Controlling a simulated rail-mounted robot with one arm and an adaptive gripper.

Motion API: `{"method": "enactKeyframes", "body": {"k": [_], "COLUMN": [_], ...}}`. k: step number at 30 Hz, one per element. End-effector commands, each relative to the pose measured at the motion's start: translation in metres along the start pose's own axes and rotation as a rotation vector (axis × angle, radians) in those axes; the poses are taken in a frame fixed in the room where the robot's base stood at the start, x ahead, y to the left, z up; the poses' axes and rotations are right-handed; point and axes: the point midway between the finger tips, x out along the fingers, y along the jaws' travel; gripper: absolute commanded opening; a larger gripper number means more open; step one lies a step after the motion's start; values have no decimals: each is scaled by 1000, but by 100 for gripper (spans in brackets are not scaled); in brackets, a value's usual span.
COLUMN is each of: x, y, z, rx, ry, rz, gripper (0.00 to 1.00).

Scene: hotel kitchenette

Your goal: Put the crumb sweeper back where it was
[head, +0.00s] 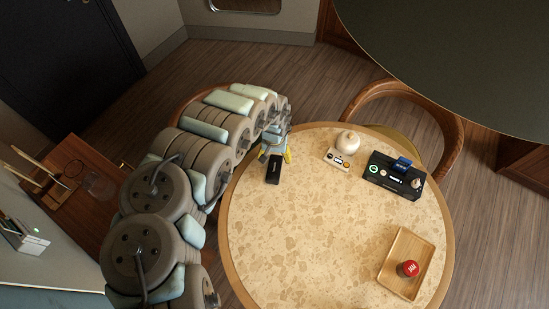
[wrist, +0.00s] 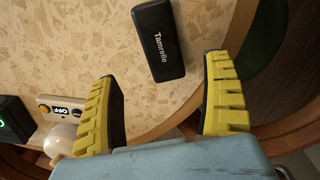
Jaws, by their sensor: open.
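A small black oblong block (head: 274,172) lettered "Tamrelle" lies on the round speckled table (head: 300,240), near its upper left edge. It also shows in the wrist view (wrist: 159,42), beyond my fingertips. It may be the crumb sweeper; no other thing is clearly one. My gripper (head: 276,156) is at the table's edge, just above the block in the head view. The block is not between the fingers.
A cream round object (head: 348,142) sits by a small switch panel (head: 337,159). A black device (head: 386,180) with a blue card is to the right. A wooden tray (head: 398,248) holds a red-topped item (head: 409,268). The table's middle is clear; a chair (head: 437,110) stands behind.

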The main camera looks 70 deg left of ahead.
Motion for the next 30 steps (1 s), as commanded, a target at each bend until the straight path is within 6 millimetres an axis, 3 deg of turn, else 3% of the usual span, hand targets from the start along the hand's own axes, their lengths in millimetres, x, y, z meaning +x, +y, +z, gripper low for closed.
{"method": "enactKeyframes", "body": {"k": [11, 15, 17, 20, 24, 30], "x": [-5, -1, 3, 11, 16, 9], "y": [-1, 16, 36, 87, 172, 273], "z": [0, -8, -18, -43, -78, -109], "rx": [-1, 11, 25, 53, 90, 112], "ry": [1, 27, 64, 164, 338, 583], "rz": [-1, 18, 44, 109, 220, 360], "gripper": [82, 82, 82, 82, 82, 82]}}
